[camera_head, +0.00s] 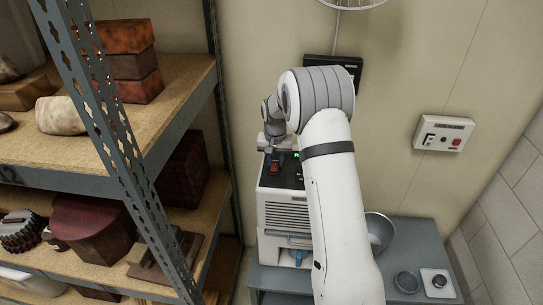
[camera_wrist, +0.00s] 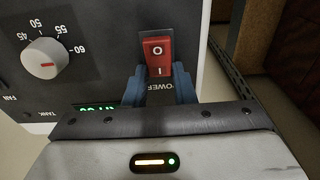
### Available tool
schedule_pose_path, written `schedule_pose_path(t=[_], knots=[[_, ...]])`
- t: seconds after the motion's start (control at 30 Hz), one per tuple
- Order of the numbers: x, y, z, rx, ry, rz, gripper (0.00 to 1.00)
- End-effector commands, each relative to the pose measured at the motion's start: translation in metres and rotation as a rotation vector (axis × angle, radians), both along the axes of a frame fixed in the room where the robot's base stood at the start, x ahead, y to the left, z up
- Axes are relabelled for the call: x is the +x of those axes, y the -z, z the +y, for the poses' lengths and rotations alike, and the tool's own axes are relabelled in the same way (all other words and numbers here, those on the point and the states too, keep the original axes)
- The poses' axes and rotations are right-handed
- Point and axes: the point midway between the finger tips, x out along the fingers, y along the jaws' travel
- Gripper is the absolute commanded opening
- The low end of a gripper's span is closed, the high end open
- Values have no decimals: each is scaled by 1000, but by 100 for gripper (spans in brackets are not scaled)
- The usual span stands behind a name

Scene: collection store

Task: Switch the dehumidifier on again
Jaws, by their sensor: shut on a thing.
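The dehumidifier (camera_head: 287,215) is a white box with a front grille and a dark top panel, standing beside the shelving. Its red power rocker switch (camera_head: 274,169), marked O and I, shows close up in the wrist view (camera_wrist: 158,53), with the I end nearer my gripper. My gripper (camera_wrist: 159,85) has its blue fingers at the sides of the switch's I end, shut on it. In the head view my gripper (camera_head: 274,150) is over the panel, partly hidden by my arm. A green display (camera_wrist: 97,107) is lit, partly covered by my gripper.
A dial (camera_wrist: 45,58) is beside the switch. Shelving (camera_head: 150,130) with stored objects stands close on the left. A grey table (camera_head: 420,240) holds a metal bowl (camera_head: 380,233) and a small dish (camera_head: 406,282). A wall box (camera_head: 443,133) has a red button.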

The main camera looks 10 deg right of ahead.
Motion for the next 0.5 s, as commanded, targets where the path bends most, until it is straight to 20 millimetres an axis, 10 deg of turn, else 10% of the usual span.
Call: schedule_pose_path(t=[0.27,0.3,0.5], knots=[[2,-3,2,3,0,-4,1],[2,-3,2,3,0,-4,25],[1,-2,2,2,-1,-3,42]])
